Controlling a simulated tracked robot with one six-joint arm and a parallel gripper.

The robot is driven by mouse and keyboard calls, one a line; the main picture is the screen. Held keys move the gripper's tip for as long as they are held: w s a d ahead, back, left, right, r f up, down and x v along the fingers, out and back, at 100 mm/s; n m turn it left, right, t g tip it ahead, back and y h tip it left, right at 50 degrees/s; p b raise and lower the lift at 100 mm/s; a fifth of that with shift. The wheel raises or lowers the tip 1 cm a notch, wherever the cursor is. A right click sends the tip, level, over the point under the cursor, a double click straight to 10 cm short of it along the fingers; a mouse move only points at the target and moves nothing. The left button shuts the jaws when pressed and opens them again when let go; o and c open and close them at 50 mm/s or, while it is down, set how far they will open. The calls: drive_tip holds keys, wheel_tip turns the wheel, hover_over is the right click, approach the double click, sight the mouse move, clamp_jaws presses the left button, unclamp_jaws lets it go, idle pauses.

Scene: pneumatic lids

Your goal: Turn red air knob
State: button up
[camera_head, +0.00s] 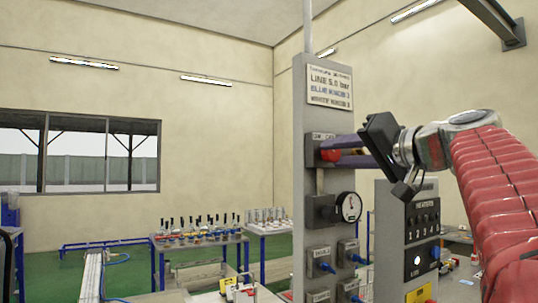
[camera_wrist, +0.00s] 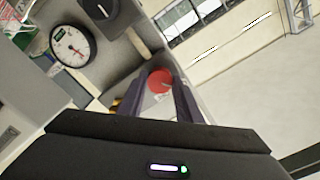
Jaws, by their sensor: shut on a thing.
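The red air knob (camera_head: 330,155) sits on the front of a grey panel column (camera_head: 300,100). In the wrist view the red knob (camera_wrist: 160,82) shows between the tips of my gripper's two dark purple fingers. My gripper (camera_head: 335,150) comes in from the right, its fingers reaching to the knob. The fingers are shut on the knob, one on each side. Part of the knob is hidden behind the fingers in the head view.
A round pressure gauge (camera_head: 349,207) is below the knob, with several blue-handled valves under it. A heater switch box (camera_head: 421,225) stands to the right, close under my arm. Tables with bottles (camera_head: 200,235) stand far back at left.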

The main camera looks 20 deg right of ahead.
drive_tip(key=shift+w+f+n, duration=0.1)
drive_tip(key=shift+f+n, duration=0.2)
drive_tip(key=shift+n, duration=0.3)
drive_tip(key=o, duration=0.8)
drive_tip(key=shift+o, duration=1.2)
drive_tip(key=shift+r, duration=0.15)
drive_tip(key=shift+s, duration=0.2)
drive_tip(key=s+d, duration=0.2)
drive_tip(key=s, duration=1.1)
drive_tip(key=shift+s, duration=0.15)
